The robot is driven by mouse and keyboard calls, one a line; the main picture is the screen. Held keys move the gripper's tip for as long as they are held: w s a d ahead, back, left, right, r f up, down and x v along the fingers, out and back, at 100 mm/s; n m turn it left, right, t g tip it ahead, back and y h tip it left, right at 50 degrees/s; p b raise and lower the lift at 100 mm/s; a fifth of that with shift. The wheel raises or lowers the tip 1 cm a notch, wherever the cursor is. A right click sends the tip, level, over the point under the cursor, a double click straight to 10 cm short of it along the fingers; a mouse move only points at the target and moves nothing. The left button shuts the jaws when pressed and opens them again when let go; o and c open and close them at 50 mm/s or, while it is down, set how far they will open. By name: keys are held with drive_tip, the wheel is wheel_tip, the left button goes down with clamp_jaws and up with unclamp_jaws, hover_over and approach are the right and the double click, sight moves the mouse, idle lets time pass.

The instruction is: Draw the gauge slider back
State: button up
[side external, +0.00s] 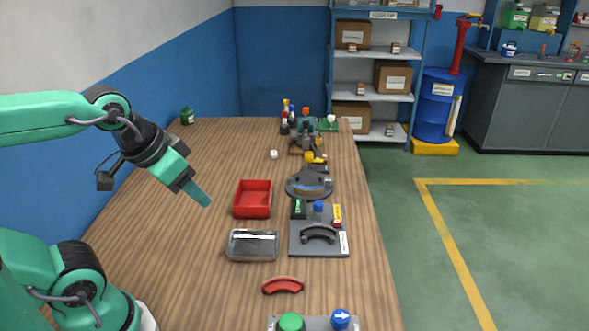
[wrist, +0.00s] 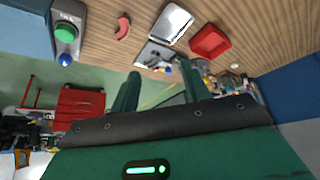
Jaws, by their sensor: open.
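A grey plate fixture (side external: 338,247) lies on the bench right of centre in the side view. It has a black arched piece (side external: 318,231), a blue-topped block (side external: 318,208) and a yellow-and-red part at its back edge. It may be the gauge; I cannot tell which part is the slider. The fixture also shows small in the wrist view (wrist: 150,55). My gripper (side external: 205,197) is raised over the left side of the bench, apart from the fixture. In the wrist view its two fingers (wrist: 162,90) stand apart with nothing between them.
A red tray (side external: 253,212) and a metal tray (side external: 230,247) sit between my gripper and the fixture. A red curved piece (side external: 283,286) and a panel with green and blue buttons (side external: 315,321) are in front. A round grey fixture (side external: 296,188) stands behind. The left bench is clear.

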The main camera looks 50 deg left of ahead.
drive_tip(key=shift+w+r, duration=0.1)
drive_tip(key=w+r+m+g, duration=0.1)
drive_tip(key=w+m+g, duration=0.2)
drive_tip(key=w, duration=1.4)
drive_tip(key=w+f+m, duration=0.1)
drive_tip(key=w+f, duration=0.3)
drive_tip(key=w, duration=0.1)
drive_tip(key=w+f+m+g, duration=0.1)
drive_tip(key=w+f, duration=0.3)
drive_tip(key=w, duration=0.1)
drive_tip(key=w+f+g, duration=0.1)
drive_tip(key=w+f, duration=0.3)
drive_tip(key=w, duration=0.2)
drive_tip(key=shift+d+f+m, duration=0.3)
drive_tip(key=shift+f+m, duration=0.05)
drive_tip(key=shift+m, duration=0.05)
drive_tip(key=shift+w+f+g, duration=0.2)
drive_tip(key=shift+f+g, duration=0.1)
drive_tip(key=shift+f, duration=0.1)
drive_tip(key=shift+f, duration=0.1)
